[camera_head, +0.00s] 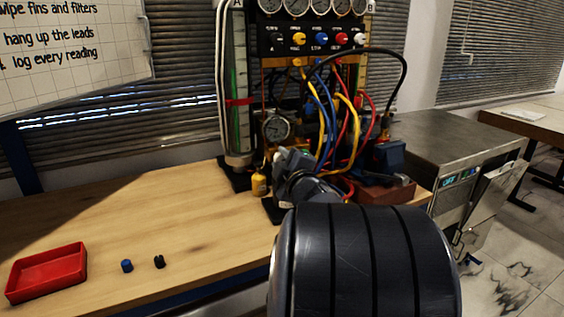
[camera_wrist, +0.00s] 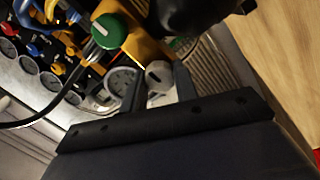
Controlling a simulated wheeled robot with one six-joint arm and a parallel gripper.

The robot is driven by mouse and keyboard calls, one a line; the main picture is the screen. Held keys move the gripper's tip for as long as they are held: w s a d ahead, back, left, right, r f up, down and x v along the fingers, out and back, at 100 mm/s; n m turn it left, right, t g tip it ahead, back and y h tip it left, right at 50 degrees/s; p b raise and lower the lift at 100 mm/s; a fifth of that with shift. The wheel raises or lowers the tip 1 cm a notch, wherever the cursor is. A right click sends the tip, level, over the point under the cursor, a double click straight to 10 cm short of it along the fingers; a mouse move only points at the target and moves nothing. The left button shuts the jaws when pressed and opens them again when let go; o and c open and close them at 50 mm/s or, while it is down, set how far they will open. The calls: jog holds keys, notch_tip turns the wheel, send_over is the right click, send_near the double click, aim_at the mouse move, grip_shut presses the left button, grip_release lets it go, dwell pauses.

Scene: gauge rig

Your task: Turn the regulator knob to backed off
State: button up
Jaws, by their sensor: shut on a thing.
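A small pale grey round knob (camera_wrist: 158,71) with a dark line on its face shows in the wrist view; I take it for the regulator knob. My gripper (camera_wrist: 161,80) has a dark finger on either side of it and is shut on it. A round gauge (camera_wrist: 122,82) sits just left of the fingers. In the head view my gripper (camera_head: 290,160) is at the foot of the rig, below a round gauge (camera_head: 276,127). My arm hides the knob there.
A green knob (camera_wrist: 107,31) on a yellow body is close by. Blue, red and yellow hoses (camera_head: 345,130) hang beside my gripper. The bench (camera_head: 150,215) holds a red tray (camera_head: 46,272), a blue cap (camera_head: 127,265) and a small black piece (camera_head: 159,261); its middle is clear.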

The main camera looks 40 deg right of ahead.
jog(key=o, duration=1)
jog(key=shift+c, duration=0.2)
jog(key=shift+s, duration=0.1)
jog(key=p+v, duration=0.2)
jog(key=v, duration=0.8)
jog(key=shift+s+a, duration=0.2)
jog(key=shift+s, duration=0.05)
jog(key=shift+w, duration=0.1)
